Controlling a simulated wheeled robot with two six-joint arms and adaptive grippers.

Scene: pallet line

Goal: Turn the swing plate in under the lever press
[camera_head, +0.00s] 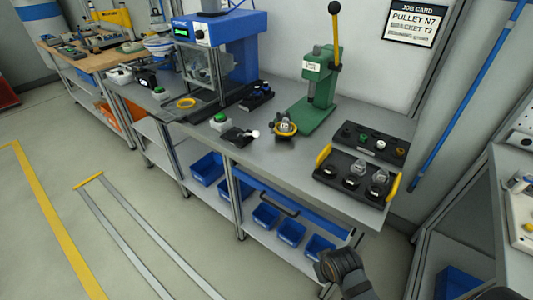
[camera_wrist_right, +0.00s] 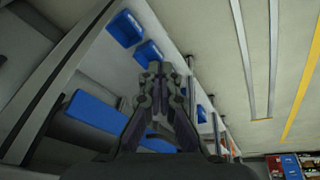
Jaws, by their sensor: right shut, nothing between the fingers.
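The green lever press (camera_head: 318,88) stands on the grey bench, with its yellow lever (camera_head: 337,45) raised and a black ball at its top. A round part with a yellow ring (camera_head: 285,127) sits beside the front left of the press base, out from under the ram. It looks like the swing plate, though its pivot is too small to make out. My right gripper (camera_wrist_right: 155,70) is shut and empty, below the bench top and away from the press. My left gripper is out of view.
A black tray with yellow handles (camera_head: 321,163) and a smaller black tray (camera_head: 372,143) stand right of the press. A blue machine (camera_head: 236,35) stands to the left. Blue bins (camera_head: 265,216) fill the shelf below. Floor in front of the bench is clear.

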